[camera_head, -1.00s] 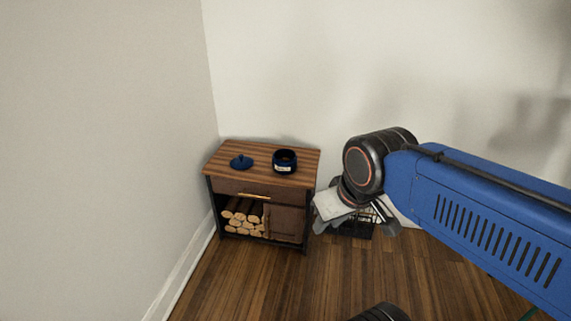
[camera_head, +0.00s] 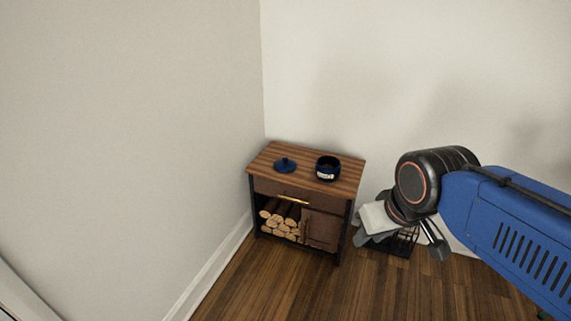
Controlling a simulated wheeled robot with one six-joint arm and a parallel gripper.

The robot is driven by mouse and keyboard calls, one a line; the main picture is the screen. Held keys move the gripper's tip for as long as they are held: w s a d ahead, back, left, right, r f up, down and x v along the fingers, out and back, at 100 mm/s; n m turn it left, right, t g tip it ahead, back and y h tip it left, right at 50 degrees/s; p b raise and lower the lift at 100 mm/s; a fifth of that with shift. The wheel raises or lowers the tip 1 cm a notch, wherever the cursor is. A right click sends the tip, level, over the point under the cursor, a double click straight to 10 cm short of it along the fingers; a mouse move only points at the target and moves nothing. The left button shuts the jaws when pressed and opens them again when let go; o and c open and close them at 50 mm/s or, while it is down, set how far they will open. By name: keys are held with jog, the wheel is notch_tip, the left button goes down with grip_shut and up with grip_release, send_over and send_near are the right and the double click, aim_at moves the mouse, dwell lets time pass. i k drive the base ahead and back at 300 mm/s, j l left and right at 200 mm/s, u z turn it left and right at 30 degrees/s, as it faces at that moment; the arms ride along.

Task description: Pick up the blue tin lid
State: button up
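The blue tin lid (camera_head: 285,165) lies on the left part of the wooden cabinet top, its small knob pointing up. An open dark blue tin (camera_head: 327,168) with a pale label stands to its right, apart from it. My gripper (camera_head: 398,244) is right of the cabinet and lower than its top in the picture, well away from the lid. Its fingers are partly hidden by the wrist and a pale block-like part, so I cannot tell how far apart they are.
The cabinet (camera_head: 265,160) stands in the corner against two pale walls, with a drawer, a door and stacked logs (camera_head: 280,222) below. A black wire rack (camera_head: 402,243) is on the floor behind my gripper. The wooden floor (camera_head: 300,285) in front is clear.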

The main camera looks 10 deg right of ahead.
aim_at(284, 165)
jog(key=i+j+u, duration=0.1)
jog(key=i+u, duration=0.35)
jog(key=i+l+u, duration=0.1)
jog(key=i+l, duration=0.5)
